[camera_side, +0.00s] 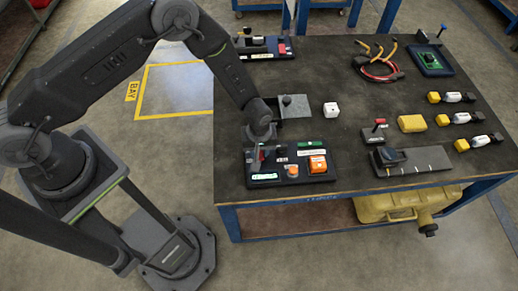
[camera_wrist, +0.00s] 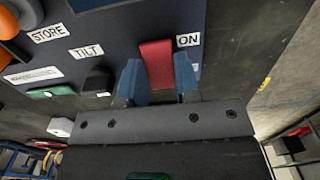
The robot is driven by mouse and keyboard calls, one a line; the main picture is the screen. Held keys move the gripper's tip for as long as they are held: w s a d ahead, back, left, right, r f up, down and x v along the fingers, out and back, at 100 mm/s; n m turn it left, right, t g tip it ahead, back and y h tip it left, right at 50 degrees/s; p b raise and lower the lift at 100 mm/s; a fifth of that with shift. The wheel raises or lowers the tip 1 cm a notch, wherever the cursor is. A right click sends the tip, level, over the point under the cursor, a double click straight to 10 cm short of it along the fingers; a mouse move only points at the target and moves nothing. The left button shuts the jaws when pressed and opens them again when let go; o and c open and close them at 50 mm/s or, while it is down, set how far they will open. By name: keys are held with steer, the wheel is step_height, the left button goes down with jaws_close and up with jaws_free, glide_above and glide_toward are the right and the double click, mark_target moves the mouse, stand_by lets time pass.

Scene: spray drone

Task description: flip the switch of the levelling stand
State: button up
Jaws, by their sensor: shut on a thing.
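The levelling stand looks to be the dark panel (camera_side: 288,182) at the front left of the bench. In the wrist view its blue-grey face (camera_wrist: 110,27) carries labels reading STORE, TILT and ON. A red switch lever (camera_wrist: 157,62) stands beside the ON label (camera_wrist: 188,39). My gripper (camera_wrist: 158,80) has its two blue fingers on either side of this lever and is shut on it. In the side view my gripper (camera_side: 260,148) is down at the panel's left end, and it partly hides the lever there. The lever's base is hard to make out.
A grey slab (camera_side: 425,160) and a yellow block (camera_side: 411,123) are to the right. The bench middle is mostly clear.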

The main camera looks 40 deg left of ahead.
steer(key=shift+a+g+h, duration=0.1)
steer(key=shift+g+h, duration=0.4)
steer(key=o, duration=0.9)
steer(key=r, duration=0.4)
steer(key=w+a+r, duration=0.1)
steer(key=r, duration=0.8)
steer(key=shift+w+a+r, duration=0.15)
steer(key=shift+w+r, duration=0.05)
steer(key=shift+r, duration=0.15)
